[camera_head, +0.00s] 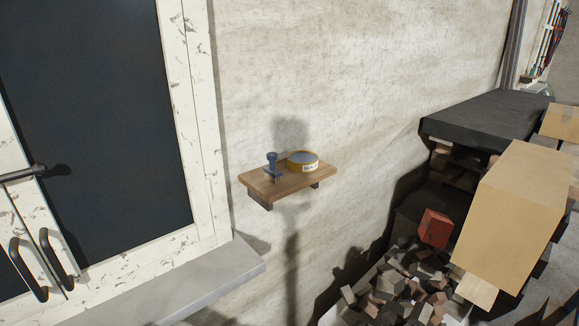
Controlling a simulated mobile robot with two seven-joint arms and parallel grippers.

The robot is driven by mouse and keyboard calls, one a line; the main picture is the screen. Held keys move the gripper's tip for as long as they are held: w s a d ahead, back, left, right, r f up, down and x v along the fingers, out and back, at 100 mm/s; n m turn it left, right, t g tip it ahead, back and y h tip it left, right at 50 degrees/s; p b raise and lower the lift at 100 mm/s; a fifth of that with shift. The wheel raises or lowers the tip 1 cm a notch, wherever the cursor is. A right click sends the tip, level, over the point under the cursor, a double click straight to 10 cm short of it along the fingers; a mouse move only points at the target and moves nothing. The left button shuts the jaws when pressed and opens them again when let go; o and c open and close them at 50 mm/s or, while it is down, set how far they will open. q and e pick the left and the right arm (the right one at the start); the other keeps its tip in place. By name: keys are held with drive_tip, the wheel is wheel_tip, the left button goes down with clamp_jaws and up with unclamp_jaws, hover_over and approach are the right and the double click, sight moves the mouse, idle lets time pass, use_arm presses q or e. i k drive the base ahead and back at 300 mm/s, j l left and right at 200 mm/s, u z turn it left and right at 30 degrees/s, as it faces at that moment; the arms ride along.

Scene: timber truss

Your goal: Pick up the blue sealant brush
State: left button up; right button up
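The blue sealant brush (271,166) is on a small wooden wall shelf (267,188). It stands upright near the shelf's left side, with its bristles or prongs downward. A round yellow tin (303,162) with a grey-blue top stands close to its right. Neither of my grippers shows in the head view, so their states cannot be seen.
A window with a peeling white frame (183,100) and a grey sill (215,280) is at left. At right are a large cardboard box (515,205), a dark-covered stack (490,116), a red block (435,228) and a rubble pile. The wall above the shelf is clear.

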sight(273, 174)
drive_tip(key=u, duration=0.45)
drive_tip(key=l+u, duration=0.15)
drive_tip(key=u, duration=0.25)
drive_tip(key=l+u, duration=0.15)
drive_tip(key=u, duration=0.3)
drive_tip(key=l+u, duration=0.75)
drive_tip(key=l, duration=0.3)
